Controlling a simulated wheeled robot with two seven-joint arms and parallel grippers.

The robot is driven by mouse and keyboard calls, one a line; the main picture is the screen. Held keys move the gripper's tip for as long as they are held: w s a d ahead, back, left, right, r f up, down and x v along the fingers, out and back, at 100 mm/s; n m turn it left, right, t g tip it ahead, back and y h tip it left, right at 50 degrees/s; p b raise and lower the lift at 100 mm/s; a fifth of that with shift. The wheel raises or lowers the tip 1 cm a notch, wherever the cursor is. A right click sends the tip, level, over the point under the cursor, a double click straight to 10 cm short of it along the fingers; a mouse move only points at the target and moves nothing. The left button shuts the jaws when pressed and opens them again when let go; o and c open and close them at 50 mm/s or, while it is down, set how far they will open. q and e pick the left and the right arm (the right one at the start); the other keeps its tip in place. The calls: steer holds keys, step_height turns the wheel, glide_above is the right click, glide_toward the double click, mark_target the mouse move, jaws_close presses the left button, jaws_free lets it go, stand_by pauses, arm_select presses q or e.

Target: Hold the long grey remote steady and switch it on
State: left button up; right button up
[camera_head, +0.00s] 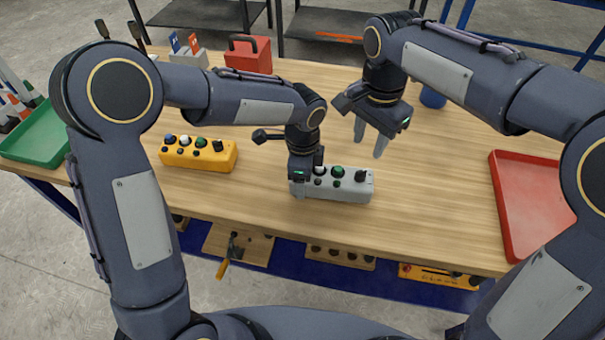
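The long grey remote (340,191) lies on the wooden table in front of me. It has a green knob, several smaller buttons and a dark switch at its right end. My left gripper (301,182) is down at the remote's left end. Its fingers are mostly hidden behind its own body, so I cannot tell whether they grip the remote. My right gripper (370,148) is above and behind the remote's right part, fingers pointing down, apart and empty.
A yellow remote (197,158) lies to the left. A red tray (508,213) is at the right and a green tray (38,137) at the left. A red box (248,57) stands at the back. The tabletop (440,190) right of the grey remote is clear.

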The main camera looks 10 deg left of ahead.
mark_target(361, 171)
steer(key=shift+o, duration=1)
step_height(361, 171, down, 10)
steer(key=n, duration=2.2)
steer(key=shift+r, duration=0.2)
steer(key=shift+c, duration=0.3)
jaws_close()
